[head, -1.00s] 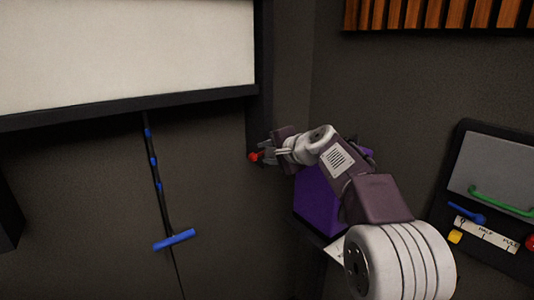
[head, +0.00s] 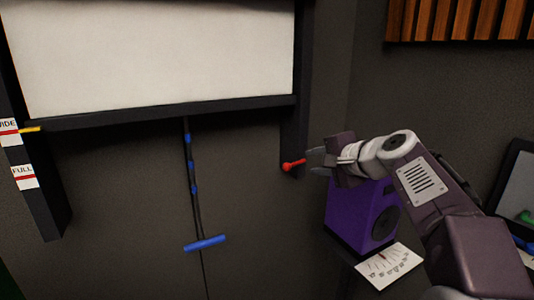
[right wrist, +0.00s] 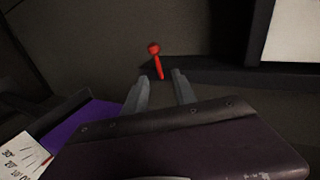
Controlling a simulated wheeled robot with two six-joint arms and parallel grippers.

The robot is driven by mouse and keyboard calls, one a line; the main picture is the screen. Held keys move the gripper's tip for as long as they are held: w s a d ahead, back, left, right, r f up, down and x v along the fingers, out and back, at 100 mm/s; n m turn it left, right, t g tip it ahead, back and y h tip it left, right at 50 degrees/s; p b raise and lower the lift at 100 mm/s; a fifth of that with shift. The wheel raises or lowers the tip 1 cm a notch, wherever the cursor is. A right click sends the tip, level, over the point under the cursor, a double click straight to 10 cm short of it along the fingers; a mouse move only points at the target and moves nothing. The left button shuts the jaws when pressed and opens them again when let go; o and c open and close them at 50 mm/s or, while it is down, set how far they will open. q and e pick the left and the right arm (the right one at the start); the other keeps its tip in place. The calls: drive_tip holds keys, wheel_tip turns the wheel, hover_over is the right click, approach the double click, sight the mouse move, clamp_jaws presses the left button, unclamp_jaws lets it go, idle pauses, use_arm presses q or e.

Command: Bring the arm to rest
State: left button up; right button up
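My right gripper (head: 314,161) is open and empty, its two grey fingers apart. It points left in the head view, with a red lever (head: 292,165) just past its fingertips. In the right wrist view the fingers (right wrist: 160,82) stand apart with the red lever (right wrist: 156,60) beyond and between their tips, a small gap away. The lever has a round end and sits by the dark frame's lower right corner. My left gripper is in neither view.
A purple box (head: 360,215) with a round dark disc stands below my right gripper, a dial card (head: 390,266) by it. A blue T-handle (head: 205,243) hangs from a cord under the white screen (head: 160,60). A dark panel (head: 518,190) is at the right edge.

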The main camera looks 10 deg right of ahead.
drive_tip(key=s+a+f+n+g+y+p, duration=0.1)
drive_tip(key=a+f+g+p, duration=0.15)
drive_tip(key=a+p, duration=0.35)
drive_tip(key=s+a+f+n+g+p, duration=0.4)
drive_tip(key=s+f, duration=0.3)
drive_tip(key=f, duration=0.5)
drive_tip(key=s+d+f+n+g+h, duration=0.2)
drive_tip(key=s+f+n, duration=0.2)
drive_tip(key=s+f, duration=0.3)
drive_tip(key=s+d+f+n+g+h, duration=0.2)
drive_tip(key=s+d+f+n+g, duration=0.1)
drive_tip(key=s+f, duration=0.4)
drive_tip(key=s+n, duration=0.1)
drive_tip(key=s, duration=0.2)
drive_tip(key=shift+d+f+n, duration=0.15)
drive_tip(key=shift+f+n, duration=0.05)
drive_tip(key=shift+n, duration=0.1)
